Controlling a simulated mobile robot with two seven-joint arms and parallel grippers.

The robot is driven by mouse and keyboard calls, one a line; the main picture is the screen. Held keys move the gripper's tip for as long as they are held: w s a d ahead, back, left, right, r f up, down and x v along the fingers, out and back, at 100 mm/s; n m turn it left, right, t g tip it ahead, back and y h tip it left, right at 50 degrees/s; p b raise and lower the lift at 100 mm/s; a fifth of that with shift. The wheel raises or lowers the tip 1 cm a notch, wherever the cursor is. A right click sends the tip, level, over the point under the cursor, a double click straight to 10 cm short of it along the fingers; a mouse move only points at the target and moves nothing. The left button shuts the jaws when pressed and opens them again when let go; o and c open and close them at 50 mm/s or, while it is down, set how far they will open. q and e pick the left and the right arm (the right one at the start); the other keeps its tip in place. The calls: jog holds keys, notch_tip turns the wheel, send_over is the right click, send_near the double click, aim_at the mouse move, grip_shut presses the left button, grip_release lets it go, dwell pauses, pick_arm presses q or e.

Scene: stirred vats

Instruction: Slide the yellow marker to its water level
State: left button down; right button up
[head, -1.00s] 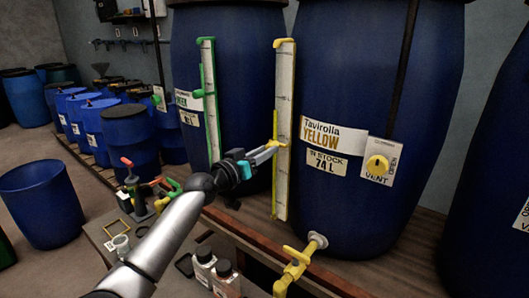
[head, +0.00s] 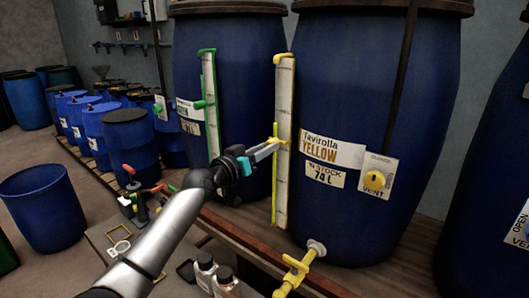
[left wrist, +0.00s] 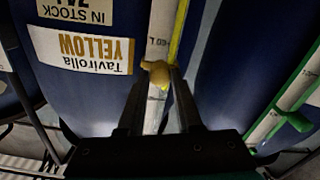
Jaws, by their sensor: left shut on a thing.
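The yellow marker (head: 277,140) sits on the white scale of the yellow-capped level gauge (head: 284,90), beside the large blue vat (head: 375,90) labelled Tavirolla YELLOW. A thin yellow column (head: 274,190) runs up the gauge's left edge and seems to reach slightly above the marker. My left gripper (head: 272,147) is shut on the marker from the left. In the left wrist view, upside down, the marker (left wrist: 157,75) lies between the fingertips against the scale; the fingers hide part of the gauge. My right gripper is not in view.
A green-capped gauge (head: 207,80) stands on the vat to the left. A yellow tap (head: 293,270) juts out low on the yellow vat, and a vent knob (head: 375,179) is on its right. Bottles (head: 205,272) and tools stand on a low table below my arm.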

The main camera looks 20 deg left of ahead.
pick_arm(q)
notch_tip(320, 180, up, 5)
jog(key=p, duration=0.2)
jog(key=shift+f+p, duration=0.1)
jog(key=shift+p, duration=0.25)
jog(key=c, duration=0.6)
grip_release()
jog(key=shift+f, duration=0.1)
jog(key=shift+s, duration=0.1)
jog(key=shift+p+v, duration=0.4)
jog(key=shift+v, duration=7.15)
